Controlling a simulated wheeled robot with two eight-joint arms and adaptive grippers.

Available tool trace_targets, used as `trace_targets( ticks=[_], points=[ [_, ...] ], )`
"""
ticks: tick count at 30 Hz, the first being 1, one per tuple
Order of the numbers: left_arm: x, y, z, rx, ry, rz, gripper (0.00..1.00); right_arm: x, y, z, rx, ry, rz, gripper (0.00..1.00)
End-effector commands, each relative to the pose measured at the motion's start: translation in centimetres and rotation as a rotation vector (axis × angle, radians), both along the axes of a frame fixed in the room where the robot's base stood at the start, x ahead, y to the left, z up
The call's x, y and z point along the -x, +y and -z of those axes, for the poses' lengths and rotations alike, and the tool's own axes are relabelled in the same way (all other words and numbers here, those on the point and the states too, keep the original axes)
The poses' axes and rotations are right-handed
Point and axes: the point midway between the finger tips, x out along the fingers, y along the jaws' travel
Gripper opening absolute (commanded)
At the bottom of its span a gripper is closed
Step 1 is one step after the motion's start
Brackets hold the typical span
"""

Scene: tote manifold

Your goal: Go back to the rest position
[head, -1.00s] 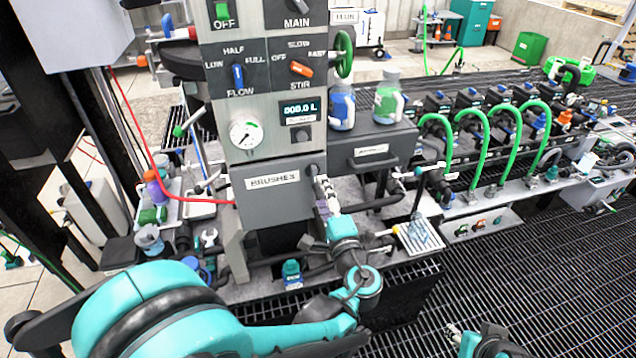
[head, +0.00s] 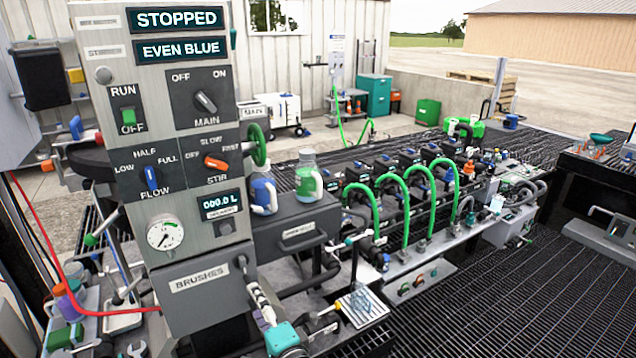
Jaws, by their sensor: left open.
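My left gripper (head: 259,298) shows at the bottom of the head view, with its teal wrist below it. It is open, and its light fingers point up toward the handle on the right side of the grey BRUSHES drawer (head: 207,298). I cannot tell whether the fingers touch that handle. I see nothing held between them. The rest of my left arm is below the picture edge. My right gripper is out of view.
The control panel (head: 195,180) stands at left, its displays reading STOPPED and EVEN BLUE. A blue bottle (head: 262,192) and a green bottle (head: 308,180) stand on a dark box. Green hoses (head: 405,205) arch along the manifold. Open dark grating (head: 500,300) lies at lower right.

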Motion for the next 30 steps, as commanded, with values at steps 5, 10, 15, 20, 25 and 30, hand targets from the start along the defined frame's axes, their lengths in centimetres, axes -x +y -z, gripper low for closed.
trace_targets(
  ticks=[5,10,15,20,25,30],
  points=[
    [3.0,4.8,4.0,0.329,0.144,-0.093,0.59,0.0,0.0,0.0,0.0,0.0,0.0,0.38],
    [8.2,6.1,7.9,0.783,0.244,-0.193,0.59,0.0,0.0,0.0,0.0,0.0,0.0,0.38],
    [12.5,4.1,9.2,1.188,0.257,-0.262,0.59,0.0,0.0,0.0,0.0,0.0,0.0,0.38],
    [14.3,2.2,9.0,1.417,0.237,-0.29,0.59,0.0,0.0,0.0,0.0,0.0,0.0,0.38],
    [14.7,1.5,8.7,1.489,0.228,-0.295,0.59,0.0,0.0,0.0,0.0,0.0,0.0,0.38],
    [14.7,1.4,8.7,1.489,0.229,-0.293,0.59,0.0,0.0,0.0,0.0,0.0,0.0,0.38]
  ],
)
